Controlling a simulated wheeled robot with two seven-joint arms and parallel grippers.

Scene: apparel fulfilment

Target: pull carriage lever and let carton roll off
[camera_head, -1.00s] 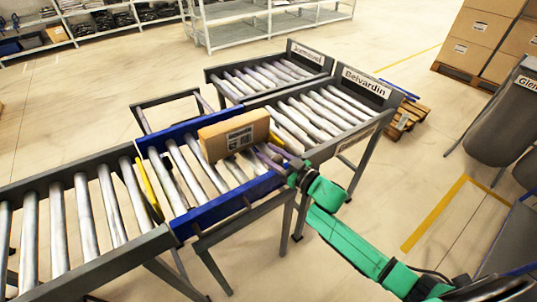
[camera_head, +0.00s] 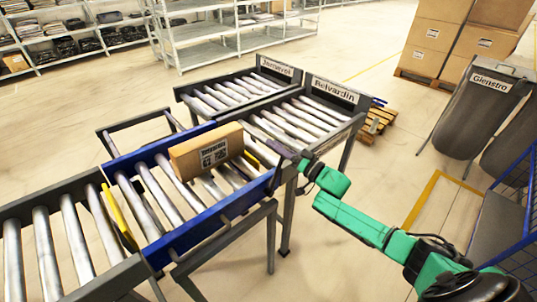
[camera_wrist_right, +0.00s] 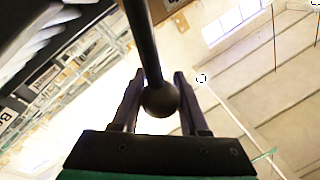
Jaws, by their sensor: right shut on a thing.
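The brown carton (camera_head: 207,150) with a printed label stands on the rollers of the blue-framed carriage (camera_head: 222,208) in the head view. It is near the carriage's side facing the Belvardin lane (camera_head: 310,115). My right gripper (camera_head: 290,156) is at the carriage's near right corner. In the right wrist view, the lever (camera_wrist_right: 148,45) is a dark rod with a round knob (camera_wrist_right: 160,99), and my right gripper's fingers (camera_wrist_right: 157,98) are closed around the knob. In the head view the lever is hard to make out by the fingers. My left gripper is not in view.
A roller conveyor (camera_head: 45,245) lies left of the carriage. Another labelled lane (camera_head: 225,92) lies beside Belvardin. Yellow bars (camera_head: 118,215) stand at the carriage ends. A grey Glenstro bin (camera_head: 475,115), stacked boxes (camera_head: 450,45) and shelves (camera_head: 215,45) stand beyond.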

